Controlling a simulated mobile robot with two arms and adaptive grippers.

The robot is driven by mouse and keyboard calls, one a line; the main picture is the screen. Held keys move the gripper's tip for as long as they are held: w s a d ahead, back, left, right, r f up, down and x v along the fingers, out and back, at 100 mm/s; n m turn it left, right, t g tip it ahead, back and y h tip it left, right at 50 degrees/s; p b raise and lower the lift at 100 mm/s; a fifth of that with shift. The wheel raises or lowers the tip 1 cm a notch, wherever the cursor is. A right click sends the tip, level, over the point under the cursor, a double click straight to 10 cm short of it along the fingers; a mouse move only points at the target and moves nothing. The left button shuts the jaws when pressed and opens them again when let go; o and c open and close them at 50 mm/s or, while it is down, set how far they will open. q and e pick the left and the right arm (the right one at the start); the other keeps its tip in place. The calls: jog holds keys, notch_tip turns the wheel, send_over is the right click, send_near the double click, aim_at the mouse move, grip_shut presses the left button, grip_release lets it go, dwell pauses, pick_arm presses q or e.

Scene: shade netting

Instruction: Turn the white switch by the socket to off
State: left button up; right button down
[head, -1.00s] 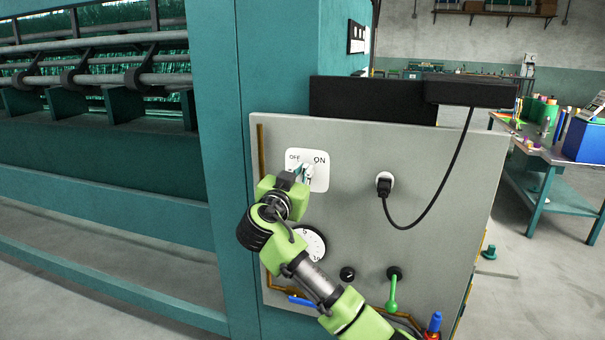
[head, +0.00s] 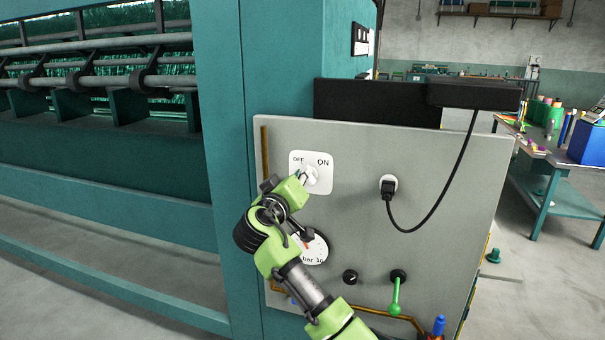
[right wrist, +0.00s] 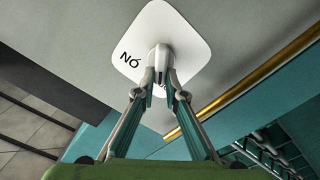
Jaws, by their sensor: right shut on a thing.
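The white switch (head: 311,176) sits on a white plate (head: 325,185) marked OFF at left and ON at right, on the grey panel. The other label is mostly hidden behind a finger. I cannot tell exactly which way the switch points. The socket (head: 388,182) with a black plug is to the right. My left gripper is not in view.
Below the switch are a round gauge (head: 312,254), partly covered by my arm, a black knob (head: 350,277) and a green lever (head: 396,295). A black cable (head: 440,205) hangs from the plug's side. The teal machine frame (head: 228,180) stands at left.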

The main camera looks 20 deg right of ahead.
jog(key=shift+a+f+n, duration=0.1)
jog(key=shift+n, duration=0.7)
jog(key=c, duration=2.1)
grip_release()
jog(key=shift+a, duration=0.1)
jog(key=v, duration=1.2)
